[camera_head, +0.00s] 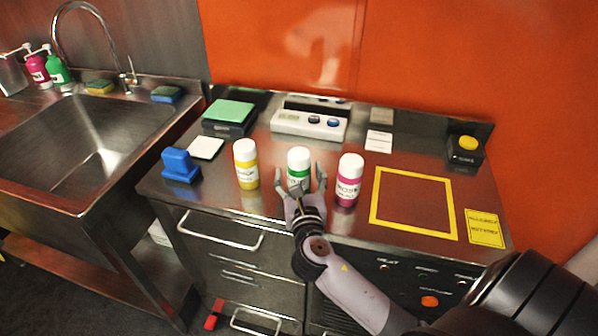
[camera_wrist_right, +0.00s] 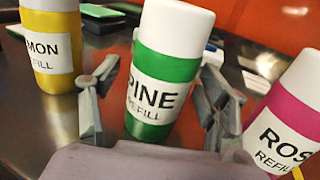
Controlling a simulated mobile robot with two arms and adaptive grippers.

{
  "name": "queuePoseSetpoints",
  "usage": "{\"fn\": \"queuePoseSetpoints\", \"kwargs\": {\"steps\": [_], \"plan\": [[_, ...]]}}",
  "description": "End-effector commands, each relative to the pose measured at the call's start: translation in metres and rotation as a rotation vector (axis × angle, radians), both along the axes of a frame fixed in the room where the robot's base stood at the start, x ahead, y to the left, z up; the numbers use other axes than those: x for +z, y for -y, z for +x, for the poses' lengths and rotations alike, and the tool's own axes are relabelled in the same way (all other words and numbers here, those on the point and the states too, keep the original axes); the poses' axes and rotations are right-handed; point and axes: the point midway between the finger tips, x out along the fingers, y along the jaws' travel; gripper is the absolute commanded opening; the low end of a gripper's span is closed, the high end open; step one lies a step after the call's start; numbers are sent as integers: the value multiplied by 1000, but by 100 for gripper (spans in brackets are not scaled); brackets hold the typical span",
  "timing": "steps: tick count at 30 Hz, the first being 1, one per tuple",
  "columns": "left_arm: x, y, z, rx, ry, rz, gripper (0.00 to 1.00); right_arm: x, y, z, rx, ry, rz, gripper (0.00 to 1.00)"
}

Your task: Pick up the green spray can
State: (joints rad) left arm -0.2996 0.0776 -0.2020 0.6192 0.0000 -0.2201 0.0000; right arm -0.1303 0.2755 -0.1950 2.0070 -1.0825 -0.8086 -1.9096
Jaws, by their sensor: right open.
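The green spray can (camera_head: 299,168) is a white-capped cylinder with a green band and a label reading PINE REFILL. It stands upright on the steel counter between a yellow can and a pink can. My right gripper (camera_head: 300,188) is open, with a finger on each side of the green can's lower part. In the right wrist view the green can (camera_wrist_right: 168,70) stands between the two open fingers (camera_wrist_right: 158,105), with a visible gap at the left finger. Whether the right finger touches it I cannot tell. My left gripper is not in view.
The yellow can (camera_head: 246,165) stands to the left and the pink can (camera_head: 348,180) close to the right. A blue object (camera_head: 180,166) is near the counter's left edge. A grey device (camera_head: 309,122) sits behind. A yellow-outlined square (camera_head: 413,202) at right is empty. A sink (camera_head: 85,145) is at left.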

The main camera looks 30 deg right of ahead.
Motion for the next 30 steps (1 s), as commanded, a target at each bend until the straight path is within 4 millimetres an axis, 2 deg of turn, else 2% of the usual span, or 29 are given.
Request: {"fn": "queuePoseSetpoints", "kwargs": {"steps": [7, 30], "plan": [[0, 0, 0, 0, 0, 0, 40, 0, 1, 2, 0, 0, 0, 70], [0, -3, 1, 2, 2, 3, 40, 0, 0, 1, 0, 0, 0, 18]]}}
